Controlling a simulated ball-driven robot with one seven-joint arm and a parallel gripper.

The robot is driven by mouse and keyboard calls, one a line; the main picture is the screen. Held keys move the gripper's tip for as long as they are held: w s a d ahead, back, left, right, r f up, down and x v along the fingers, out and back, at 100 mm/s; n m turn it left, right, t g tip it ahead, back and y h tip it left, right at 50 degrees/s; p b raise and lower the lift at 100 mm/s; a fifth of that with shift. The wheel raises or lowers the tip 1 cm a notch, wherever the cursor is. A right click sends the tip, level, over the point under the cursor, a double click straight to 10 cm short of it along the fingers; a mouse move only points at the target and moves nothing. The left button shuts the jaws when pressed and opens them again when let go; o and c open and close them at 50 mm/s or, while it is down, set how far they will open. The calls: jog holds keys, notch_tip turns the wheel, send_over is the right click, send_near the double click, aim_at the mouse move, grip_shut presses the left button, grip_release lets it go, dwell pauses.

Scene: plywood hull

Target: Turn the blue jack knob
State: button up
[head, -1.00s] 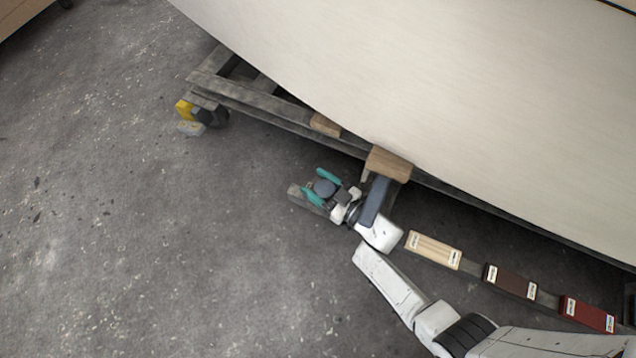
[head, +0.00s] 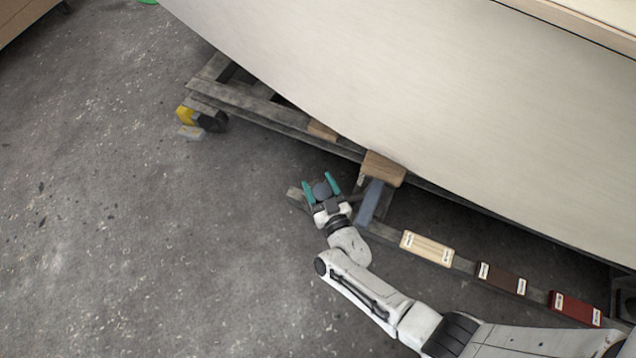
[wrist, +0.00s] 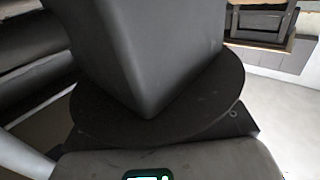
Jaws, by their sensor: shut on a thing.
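The blue jack knob (head: 321,190) is a small round blue-grey disc at the left end of the grey beam, low beside the hull. My gripper (head: 320,189) has one teal finger on each side of it and is shut on the knob. The fingers point up in the head view, and my wrist comes in from below. A blue-grey slanted strut (head: 370,202) with a wooden pad (head: 383,168) on top stands just right of my gripper, under the hull. The wrist view is filled by a dark block over a dark disc; I cannot tell the fingers there.
The pale hull (head: 400,90) overhangs the cradle frame (head: 275,115). Cream (head: 427,248), brown (head: 502,278) and dark red (head: 575,307) blocks with labels lie along the beam to the right. A yellow-and-black foot (head: 204,118) is at the frame's left end. The floor at left is clear.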

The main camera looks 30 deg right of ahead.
jog(key=m+g+h, duration=0.1)
jog(key=m+h, duration=0.2)
jog(key=h, duration=0.1)
jog(key=shift+d+h, duration=0.15)
jog(key=shift+h, duration=0.15)
jog(key=m+g+h, duration=0.1)
jog(key=m+g+h+b, duration=0.1)
jog(key=h, duration=0.1)
jog(key=m+g+h, duration=0.1)
jog(key=h, duration=0.1)
jog(key=shift+s+d+f+m, duration=0.1)
jog(key=shift+s+d+m, duration=0.05)
jog(key=shift+d+m, duration=0.15)
jog(key=m+g+h+b, duration=0.1)
jog(key=m+g+h, duration=0.1)
jog(key=shift+s+d+m+g+h+b, duration=0.2)
jog(key=shift+m+g+h+b, duration=0.1)
jog(key=shift+b, duration=0.1)
jog(key=shift+s+d+m+g+h+b, duration=0.15)
jog(key=shift+m+g+h+b, duration=0.15)
jog(key=shift+m+g+h, duration=0.6)
jog(key=shift+s+d+m+g+h+b, duration=0.2)
jog(key=shift+m+g+h, duration=0.3)
jog(key=shift+g, duration=0.8)
jog(key=shift+a, duration=0.15)
jog(key=o, duration=1)
jog(key=shift+c, duration=0.2)
